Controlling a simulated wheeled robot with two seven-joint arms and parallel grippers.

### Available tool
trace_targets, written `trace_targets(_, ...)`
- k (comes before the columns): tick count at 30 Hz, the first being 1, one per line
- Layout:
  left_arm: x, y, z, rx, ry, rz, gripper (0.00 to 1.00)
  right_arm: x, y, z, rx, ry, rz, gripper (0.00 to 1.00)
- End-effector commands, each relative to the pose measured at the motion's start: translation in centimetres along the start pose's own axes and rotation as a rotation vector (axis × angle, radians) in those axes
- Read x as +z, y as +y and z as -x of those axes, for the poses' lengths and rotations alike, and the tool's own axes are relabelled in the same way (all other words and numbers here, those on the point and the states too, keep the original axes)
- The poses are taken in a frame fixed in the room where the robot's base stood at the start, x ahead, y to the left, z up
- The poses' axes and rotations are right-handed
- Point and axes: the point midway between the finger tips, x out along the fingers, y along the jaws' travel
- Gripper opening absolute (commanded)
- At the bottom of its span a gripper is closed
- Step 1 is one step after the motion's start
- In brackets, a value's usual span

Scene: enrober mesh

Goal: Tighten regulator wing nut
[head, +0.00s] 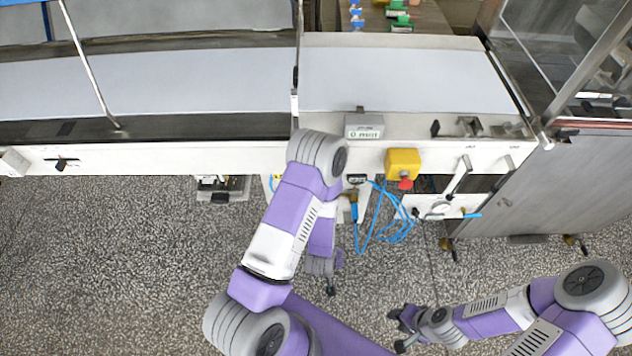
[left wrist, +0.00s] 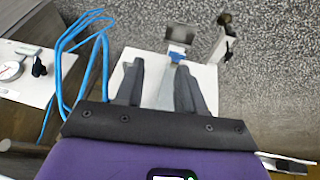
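A small black wing-shaped nut (head: 416,211) sits on a white panel (head: 468,202) below the conveyor, left of a round gauge (head: 441,208). In the left wrist view the black nut (left wrist: 39,67) shows at the left, beside the pale gauge (left wrist: 10,70). My left gripper (left wrist: 159,66) is open there, with its fingers apart and nothing held, well to the right of the nut. In the head view my left arm mostly hides that gripper; a dark tip (head: 331,289) shows below the arm. My right gripper (head: 397,329) is open and empty over the floor, well below the panel.
Blue hoses (head: 388,225) hang between my left arm and the panel, and loop beside the left gripper (left wrist: 75,45). A yellow box with a red button (head: 402,163) and a lever (head: 459,174) project above the panel.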

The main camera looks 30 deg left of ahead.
Motion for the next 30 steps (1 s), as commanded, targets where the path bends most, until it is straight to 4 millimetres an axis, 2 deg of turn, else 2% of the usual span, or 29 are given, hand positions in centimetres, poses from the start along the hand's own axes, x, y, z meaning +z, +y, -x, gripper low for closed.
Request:
trace_targets(1,-1.8,-1.0,-1.1,-0.047,0.131,0.008,0.38,0.0,0.3,-0.9,0.0,-0.001,0.0,0.38)
trace_targets(2,-3.2,-1.6,-1.3,-0.072,0.215,0.016,0.38,0.0,0.5,-1.2,0.0,0.0,0.0,0.38)
trace_targets(5,-7.8,-3.0,-0.7,-0.132,0.497,0.02,0.38,-0.1,0.7,-2.0,0.0,0.0,0.0,0.38)
trace_targets(6,-9.4,-3.3,0.0,-0.145,0.604,0.013,0.38,-0.1,0.8,-2.3,0.0,0.0,0.0,0.38)
trace_targets(9,-12.8,-3.2,2.2,-0.157,0.842,-0.017,0.38,-0.1,1.1,-2.8,0.0,0.0,0.0,0.38)
trace_targets(13,-15.2,-2.5,5.0,-0.146,1.058,-0.057,0.38,-0.1,1.2,-3.3,0.0,0.0,0.0,0.38)
trace_targets(16,-16.1,-2.0,6.3,-0.137,1.144,-0.077,0.38,-0.2,1.2,-3.4,0.0,0.0,0.001,0.38)
trace_targets(19,-16.9,-1.9,6.6,-0.131,1.178,-0.082,0.38,-0.2,1.3,-3.5,0.0,0.0,0.001,0.38)
trace_targets(30,-21.9,-2.2,4.6,-0.132,1.178,-0.08,0.38,-0.2,1.5,-4.1,0.0,0.001,0.001,0.38)
